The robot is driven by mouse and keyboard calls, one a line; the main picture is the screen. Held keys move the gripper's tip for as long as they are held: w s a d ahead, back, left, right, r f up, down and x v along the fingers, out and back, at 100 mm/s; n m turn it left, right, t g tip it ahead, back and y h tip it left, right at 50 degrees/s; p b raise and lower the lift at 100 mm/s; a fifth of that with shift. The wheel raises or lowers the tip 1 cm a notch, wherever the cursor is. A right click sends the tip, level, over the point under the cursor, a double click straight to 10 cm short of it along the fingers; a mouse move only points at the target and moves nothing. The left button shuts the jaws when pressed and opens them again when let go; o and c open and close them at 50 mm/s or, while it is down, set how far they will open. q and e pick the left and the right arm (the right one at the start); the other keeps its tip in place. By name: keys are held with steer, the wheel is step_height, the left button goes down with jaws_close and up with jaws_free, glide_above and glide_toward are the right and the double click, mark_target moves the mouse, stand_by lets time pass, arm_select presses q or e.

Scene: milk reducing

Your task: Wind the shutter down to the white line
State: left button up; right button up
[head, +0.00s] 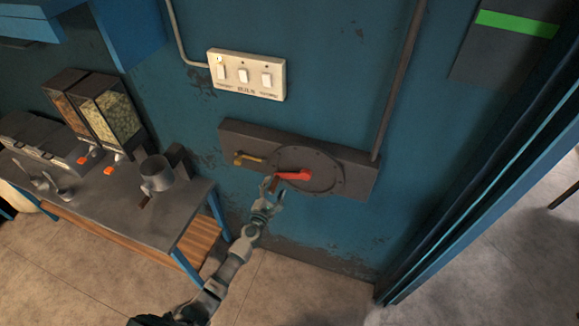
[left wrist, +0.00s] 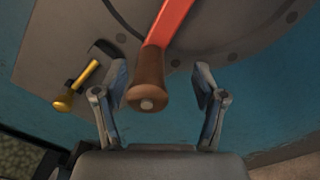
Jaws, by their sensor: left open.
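A red crank (head: 293,175) with a brown wooden handle sits on a round plate in a grey wall panel (head: 358,175). In the left wrist view the red crank arm (left wrist: 172,22) comes down from the top and its brown handle (left wrist: 147,85) points at the camera. My left gripper (head: 272,190) is open, with one finger on each side of the handle; I cannot tell whether either finger touches it. A smaller yellow lever (head: 248,158) is left of the crank; it also shows in the left wrist view (left wrist: 83,83). My right gripper is out of view. I cannot make out the shutter or a white line.
A white switch box (head: 246,75) is above the panel. A counter (head: 120,212) with dispensers (head: 118,115) and a metal cup (head: 157,175) stands at left. A pipe (head: 402,75) runs down the wall. An open doorway is at right.

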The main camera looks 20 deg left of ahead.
arm_select(q)
steer(key=s, duration=1.2)
steer(key=shift+p, duration=0.4)
steer(key=shift+a+f, duration=0.1)
steer(key=s+d+f+m+g+b, duration=0.1)
steer(key=s+f+m+g+b, duration=0.3)
steer(key=f, duration=0.8)
steer(key=s+f+m+g+p, duration=0.1)
steer(key=s+f+m, duration=0.45)
steer(key=f, duration=0.65)
steer(key=s+d+f+m+g+b, duration=0.1)
steer(key=s+f+m+g+b, duration=0.15)
steer(key=s+f+m, duration=0.65)
steer(key=s+f+m+g+b, duration=0.3)
steer(key=s+f+m+g, duration=0.6)
steer(key=s+f, duration=1.5)
steer(key=s+m, duration=0.2)
steer(key=s, duration=0.1)
steer(key=shift+s+f+y+b, duration=0.3)
steer(key=shift+s+f+b, duration=0.05)
steer(key=shift+s, duration=0.05)
steer(key=shift+g, duration=0.25)
